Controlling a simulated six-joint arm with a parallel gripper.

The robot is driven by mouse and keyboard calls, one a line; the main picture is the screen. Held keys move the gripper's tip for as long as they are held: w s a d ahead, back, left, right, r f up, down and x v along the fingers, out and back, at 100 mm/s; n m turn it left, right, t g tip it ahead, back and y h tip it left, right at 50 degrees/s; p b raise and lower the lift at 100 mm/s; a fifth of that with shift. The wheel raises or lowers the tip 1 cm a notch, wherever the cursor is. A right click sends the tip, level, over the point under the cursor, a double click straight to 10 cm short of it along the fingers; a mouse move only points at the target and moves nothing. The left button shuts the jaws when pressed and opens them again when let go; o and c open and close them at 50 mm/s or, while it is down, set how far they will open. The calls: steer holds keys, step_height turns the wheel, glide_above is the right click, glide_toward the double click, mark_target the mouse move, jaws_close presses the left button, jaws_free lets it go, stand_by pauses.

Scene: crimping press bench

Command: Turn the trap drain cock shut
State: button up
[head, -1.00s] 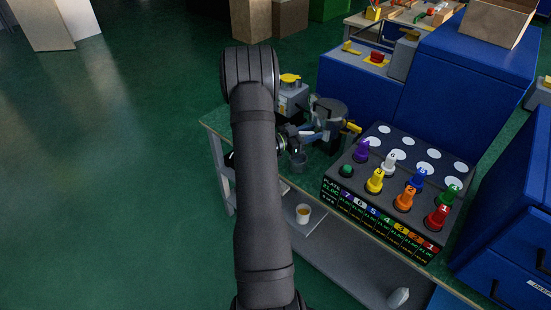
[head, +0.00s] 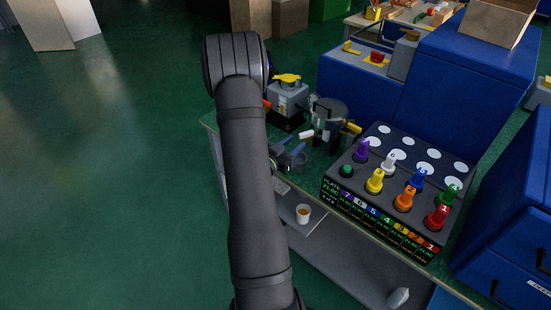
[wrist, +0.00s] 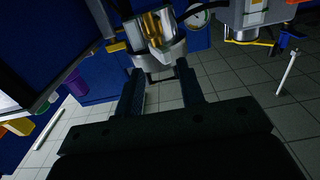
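In the wrist view a metal fitting with a brass-coloured part (wrist: 152,22) and a pale grey lever-like piece (wrist: 160,48) lies just ahead of my gripper (wrist: 158,75). This looks like the drain cock, though I cannot be sure. My gripper's two dark fingers are apart, with floor showing between them, and they grip nothing visible. Whether a fingertip touches the fitting cannot be told. In the head view my gripper (head: 290,153) is beside the dark round unit (head: 329,114), near a small white lever (head: 306,135). My arm partly hides this spot.
The black panel with coloured knobs (head: 357,185) is to the right. A cup (head: 303,213) sits on the lower shelf.

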steer(key=v, duration=0.8)
steer(key=shift+s, duration=0.15)
steer(key=shift+a, duration=0.1)
steer(key=m+g+h, duration=0.4)
steer(key=m+g, duration=0.1)
steer(key=g, duration=0.1)
glide_toward(313, 132)
steer(key=x, duration=0.9)
steer(key=shift+w+d+f, duration=0.2)
steer(key=shift+w+f, duration=0.15)
steer(key=shift+w, duration=0.2)
jaws_close()
